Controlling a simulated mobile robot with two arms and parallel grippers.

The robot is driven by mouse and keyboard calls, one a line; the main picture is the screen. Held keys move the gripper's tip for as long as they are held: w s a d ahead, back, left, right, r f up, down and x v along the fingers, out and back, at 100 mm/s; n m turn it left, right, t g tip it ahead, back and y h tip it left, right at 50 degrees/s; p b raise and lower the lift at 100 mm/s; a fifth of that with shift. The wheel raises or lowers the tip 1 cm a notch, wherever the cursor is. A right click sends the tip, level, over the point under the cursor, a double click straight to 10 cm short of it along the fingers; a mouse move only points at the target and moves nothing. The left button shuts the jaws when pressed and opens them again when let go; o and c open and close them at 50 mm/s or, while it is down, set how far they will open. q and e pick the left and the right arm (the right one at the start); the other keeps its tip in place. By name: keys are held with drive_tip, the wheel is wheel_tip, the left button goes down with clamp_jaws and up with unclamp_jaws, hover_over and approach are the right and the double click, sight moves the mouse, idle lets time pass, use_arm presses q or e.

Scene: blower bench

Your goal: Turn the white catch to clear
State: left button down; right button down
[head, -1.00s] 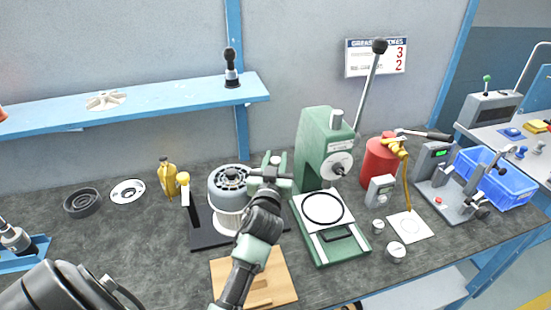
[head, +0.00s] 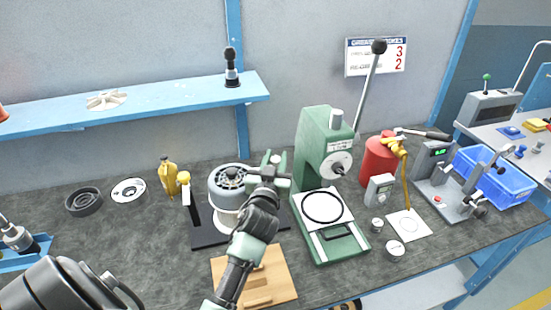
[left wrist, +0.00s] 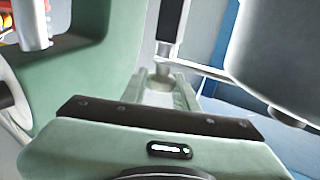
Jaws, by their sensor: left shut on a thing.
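The blower motor (head: 228,187), a grey drum on a white body, stands on a black base plate (head: 207,236). My right gripper is not in view.
A green press (head: 325,150) stands close to the right of my left gripper. A wooden board (head: 285,280) lies under my forearm. A white upright with a yellow knob (head: 183,178) stands left of the motor. A yellow bottle (head: 166,172) is behind it. The bench's left front is mostly clear.

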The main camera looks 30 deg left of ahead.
sight(275, 164)
use_arm(q)
drive_tip(key=shift+r, duration=0.15)
idle(0.4)
drive_tip(key=c, duration=1.5)
unclamp_jaws()
drive_tip(key=o, duration=0.4)
drive_tip(key=shift+w, duration=0.1)
drive_tip(key=shift+w+a+f, duration=0.1)
drive_tip(key=shift+w+f, duration=0.05)
drive_tip(key=shift+f, duration=0.1)
drive_tip(key=shift+h, duration=0.3)
drive_tip(key=b+v, duration=0.1)
drive_tip(key=v, duration=0.5)
drive_tip(key=shift+s+f, duration=0.15)
drive_tip(key=shift+s, duration=0.15)
drive_tip(key=shift+s+d, duration=0.35)
drive_tip(key=shift+s, duration=0.2)
